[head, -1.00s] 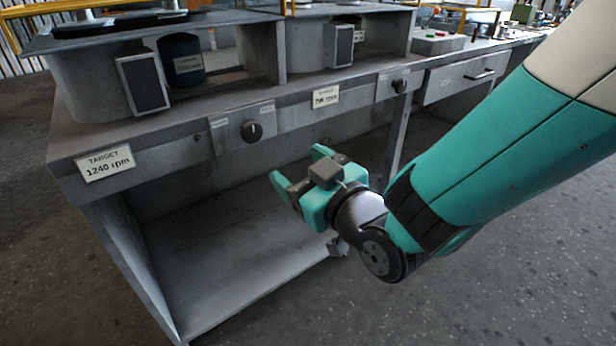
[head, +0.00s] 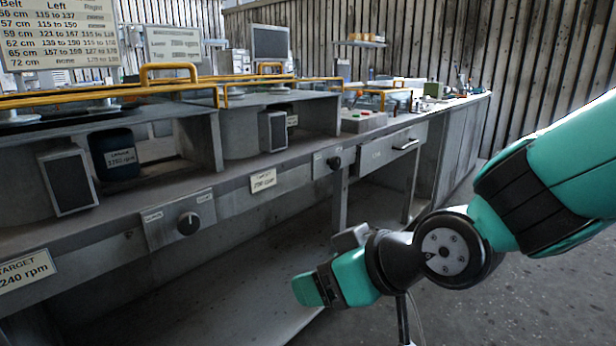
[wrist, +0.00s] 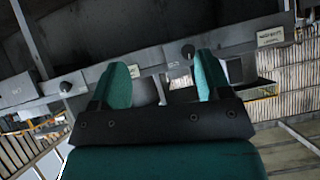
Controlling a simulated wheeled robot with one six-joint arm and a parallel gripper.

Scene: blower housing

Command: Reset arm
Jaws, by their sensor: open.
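My gripper (head: 318,288) is teal and black and hangs in the air in front of the bench, below the front panel with the knobs. In the wrist view, its two teal fingers (wrist: 162,85) stand apart with nothing between them. The front of the bench shows beyond the fingers. My arm comes in from the right side of the head view.
The grey bench (head: 110,232) carries two blower housings, a near knob (head: 188,223) and a far knob (head: 335,162). A target card (head: 28,271) is at the left. Yellow rails (head: 170,72) run above. Open floor (head: 470,270) lies at the right.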

